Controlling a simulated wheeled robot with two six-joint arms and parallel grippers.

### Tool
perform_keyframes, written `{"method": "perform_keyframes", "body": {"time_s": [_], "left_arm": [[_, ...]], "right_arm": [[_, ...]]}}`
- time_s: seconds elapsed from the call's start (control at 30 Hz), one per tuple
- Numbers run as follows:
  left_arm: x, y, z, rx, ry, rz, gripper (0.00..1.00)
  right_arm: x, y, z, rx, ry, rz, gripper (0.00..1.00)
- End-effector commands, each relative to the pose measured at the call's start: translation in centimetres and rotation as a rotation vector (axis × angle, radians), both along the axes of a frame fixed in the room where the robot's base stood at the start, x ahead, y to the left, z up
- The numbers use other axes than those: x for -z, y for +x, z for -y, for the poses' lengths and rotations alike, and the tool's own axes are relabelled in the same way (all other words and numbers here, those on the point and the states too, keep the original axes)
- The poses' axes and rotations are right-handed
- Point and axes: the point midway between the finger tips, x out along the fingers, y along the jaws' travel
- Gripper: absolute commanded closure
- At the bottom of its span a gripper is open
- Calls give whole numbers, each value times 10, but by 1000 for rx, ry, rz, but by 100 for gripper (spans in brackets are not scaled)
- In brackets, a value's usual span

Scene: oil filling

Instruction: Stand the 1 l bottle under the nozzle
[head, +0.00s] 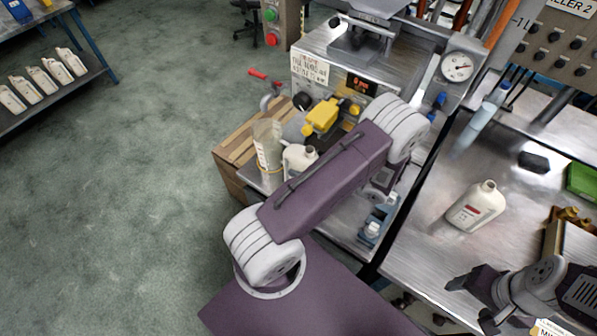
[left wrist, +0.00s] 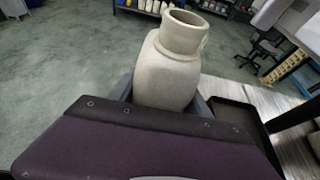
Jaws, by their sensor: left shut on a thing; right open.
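A pale bottle (left wrist: 170,70) with an open neck stands between my left gripper's fingers (left wrist: 163,97) in the left wrist view. The gripper is shut on it. In the head view a white bottle (head: 298,162) with an open neck, seemingly the held one, shows partly behind my left forearm; its base and the left gripper are hidden there. Another white bottle (head: 477,206) with a red label stands on the right metal table. My right gripper (head: 470,299) is open and empty, nearer than that bottle. I cannot make out the nozzle; a yellow part (head: 321,117) is on the filling machine (head: 325,50).
A clear jug (head: 267,146) with a yellow band stands just left of the held bottle. A wooden stand (head: 235,148) is beside the machine. A shelf (head: 83,76) at the far left holds several bottles. The right table (head: 415,262) has bare space around the labelled bottle.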

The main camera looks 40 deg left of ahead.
Motion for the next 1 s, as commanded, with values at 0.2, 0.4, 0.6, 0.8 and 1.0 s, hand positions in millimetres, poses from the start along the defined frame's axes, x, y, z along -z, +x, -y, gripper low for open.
{"method": "perform_keyframes", "body": {"time_s": [0.2, 0.4, 0.6, 0.8, 1.0], "left_arm": [[2, 22, -2, 0, 0, 1, 84], [2, 39, -4, -1, -1, 2, 84], [3, 47, -5, 0, 0, 0, 84], [4, 47, -5, 0, 0, 0, 84], [4, 47, -5, 0, 0, 0, 25]], "right_arm": [[6, 0, 0, 0, 0, 0, 32], [11, 0, 0, 0, 0, 0, 32], [14, 0, 0, 0, 0, 0, 32], [14, 0, 0, 0, 0, 0, 32], [14, 0, 0, 0, 0, 0, 32]]}}
